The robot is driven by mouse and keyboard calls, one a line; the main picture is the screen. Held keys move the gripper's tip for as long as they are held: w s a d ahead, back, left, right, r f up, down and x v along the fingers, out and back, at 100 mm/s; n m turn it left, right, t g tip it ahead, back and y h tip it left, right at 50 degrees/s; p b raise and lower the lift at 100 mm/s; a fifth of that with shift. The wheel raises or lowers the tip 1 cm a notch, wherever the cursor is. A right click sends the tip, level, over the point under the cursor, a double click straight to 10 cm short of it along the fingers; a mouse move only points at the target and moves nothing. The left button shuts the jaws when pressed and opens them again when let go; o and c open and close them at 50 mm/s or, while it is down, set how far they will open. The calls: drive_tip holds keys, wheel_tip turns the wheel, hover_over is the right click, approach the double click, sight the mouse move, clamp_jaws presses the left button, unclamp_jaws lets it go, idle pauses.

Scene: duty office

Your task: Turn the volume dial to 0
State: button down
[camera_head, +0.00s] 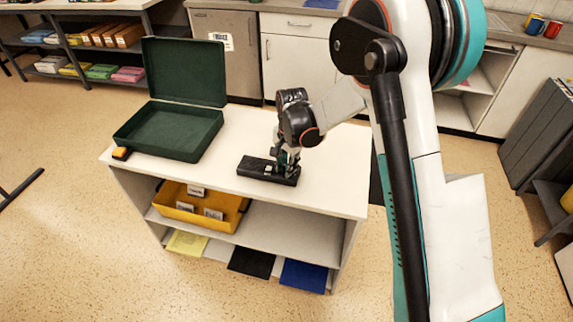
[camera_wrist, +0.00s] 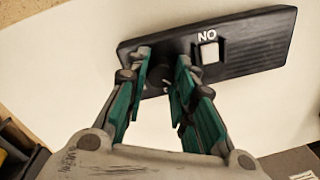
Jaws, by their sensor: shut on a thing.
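A black panel (camera_head: 254,168) lies flat on the white shelf top, near its front edge. In the wrist view the panel (camera_wrist: 262,48) carries a white square (camera_wrist: 208,50) under the printed word "NO". A dark round dial (camera_wrist: 165,77) sits on the panel to the left of that square. My gripper (camera_wrist: 163,62) reaches down to the panel, with its green fingers on either side of the dial and shut on it. The fingers hide part of the dial, and its setting cannot be read. My gripper also shows in the head view (camera_head: 284,166).
An open dark green case (camera_head: 168,130) stands on the shelf top (camera_head: 330,185) at left, with a small orange and black object (camera_head: 121,153) beside it. A yellow bin (camera_head: 180,205) sits on the shelf below. The shelf top right of the panel is clear.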

drive_tip(key=n, duration=0.6)
drive_tip(key=shift+w, duration=0.1)
drive_tip(key=n, duration=0.6)
drive_tip(key=shift+g, duration=0.4)
drive_tip(key=shift+n, duration=0.3)
drive_tip(key=c, duration=1.3)
unclamp_jaws()
drive_tip(key=shift+r, duration=0.1)
drive_tip(key=r, duration=0.8)
drive_tip(key=d+r, duration=0.1)
drive_tip(key=r, duration=0.2)
drive_tip(key=shift+w+r, duration=0.15)
drive_tip(key=shift+r, duration=0.25)
